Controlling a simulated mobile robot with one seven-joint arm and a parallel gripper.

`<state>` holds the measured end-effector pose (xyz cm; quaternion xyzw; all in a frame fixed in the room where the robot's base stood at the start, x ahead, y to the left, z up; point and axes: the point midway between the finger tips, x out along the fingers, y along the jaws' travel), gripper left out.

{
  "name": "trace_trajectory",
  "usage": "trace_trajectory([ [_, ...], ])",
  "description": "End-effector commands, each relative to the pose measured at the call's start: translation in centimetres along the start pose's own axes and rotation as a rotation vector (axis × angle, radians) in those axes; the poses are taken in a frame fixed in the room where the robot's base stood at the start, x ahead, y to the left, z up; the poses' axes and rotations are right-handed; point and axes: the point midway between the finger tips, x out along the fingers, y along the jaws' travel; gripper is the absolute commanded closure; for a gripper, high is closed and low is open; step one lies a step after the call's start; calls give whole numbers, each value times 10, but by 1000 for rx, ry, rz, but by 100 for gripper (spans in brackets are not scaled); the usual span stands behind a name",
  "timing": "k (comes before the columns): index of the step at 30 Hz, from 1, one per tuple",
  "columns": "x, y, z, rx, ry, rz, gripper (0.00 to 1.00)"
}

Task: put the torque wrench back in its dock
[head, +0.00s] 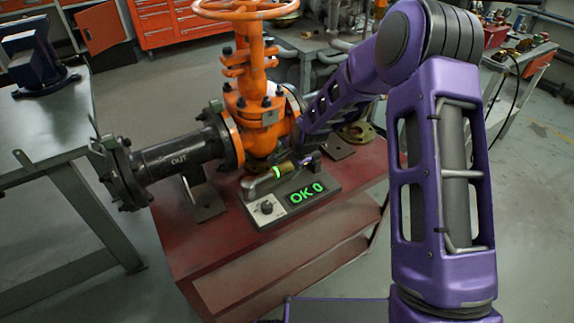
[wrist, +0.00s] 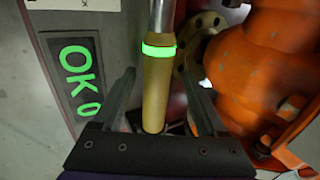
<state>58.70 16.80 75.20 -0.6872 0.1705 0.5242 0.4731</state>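The torque wrench (head: 286,168) lies along the back of the grey dock (head: 250,204), in front of the orange valve. In the wrist view the wrench (wrist: 157,88) shows a brass-coloured handle, a bright green ring and a metal shaft running up out of frame. The dock's lit display (head: 306,193) reads "OK 0" in green, and it also shows in the wrist view (wrist: 78,72). My gripper (wrist: 157,85) is open, with one finger on each side of the handle and gaps visible on both sides. I cannot tell the exact height of the fingers over the handle.
The orange gate valve (head: 258,125) with its black "OUT" pipe (head: 178,155) stands close behind the dock on a red bench (head: 225,240). Its orange body (wrist: 245,75) is close to my right finger in the wrist view. A grey table (head: 40,130) stands at left.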

Motion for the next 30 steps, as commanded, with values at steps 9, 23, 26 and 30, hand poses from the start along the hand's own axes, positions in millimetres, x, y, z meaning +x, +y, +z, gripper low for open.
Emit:
trace_trajectory([
  [9, -2, 3, 0, 1, -1, 6, 26],
  [23, -99, 0, -2, 3, 3, 0, 26],
  [26, -122, 0, -1, 2, 3, 1, 26],
  [30, -150, 0, -1, 1, 2, 1, 26],
])
